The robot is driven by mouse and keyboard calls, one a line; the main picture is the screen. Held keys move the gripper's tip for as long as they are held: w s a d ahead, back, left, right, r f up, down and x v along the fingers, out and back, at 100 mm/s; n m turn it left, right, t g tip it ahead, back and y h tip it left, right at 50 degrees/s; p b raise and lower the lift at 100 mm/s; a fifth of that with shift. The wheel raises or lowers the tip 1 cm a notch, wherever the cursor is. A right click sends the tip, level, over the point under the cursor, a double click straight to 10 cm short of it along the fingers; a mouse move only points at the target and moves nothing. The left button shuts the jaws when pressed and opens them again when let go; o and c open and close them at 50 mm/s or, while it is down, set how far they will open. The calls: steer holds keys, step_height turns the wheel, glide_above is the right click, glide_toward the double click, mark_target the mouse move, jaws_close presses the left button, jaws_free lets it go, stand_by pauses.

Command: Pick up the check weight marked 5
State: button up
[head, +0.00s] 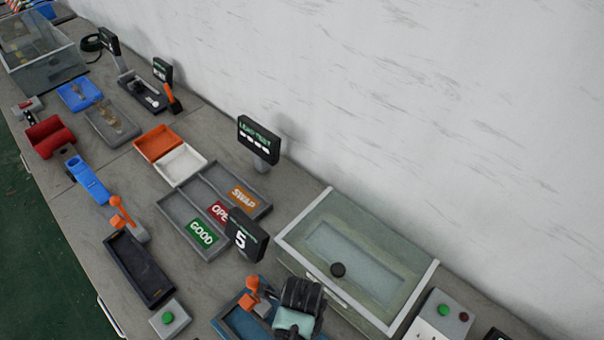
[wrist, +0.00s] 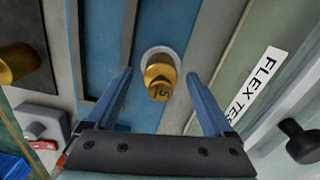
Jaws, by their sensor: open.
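A brass check weight (wrist: 160,78) shows in the wrist view, with a dark mark on its face that looks like a 5. A pale ring shows around its far end, against a blue surface (wrist: 97,40). My gripper (wrist: 158,76) is open, with one blue finger on each side of the weight and gaps between. I cannot tell how deep the fingertips are. In the head view my dark gripper (head: 300,295) is over the blue tray (head: 229,318) at the bottom, and its fingers and the weight are hidden.
A second brass piece (wrist: 17,62) lies at the left in the wrist view. The FLEX TEST label (wrist: 257,85) and a dark knob (wrist: 301,141) are at the right.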

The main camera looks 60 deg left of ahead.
steer(key=shift+f, duration=0.4)
steer(key=shift+c, duration=0.2)
jaws_close()
steer(key=shift+r, duration=0.1)
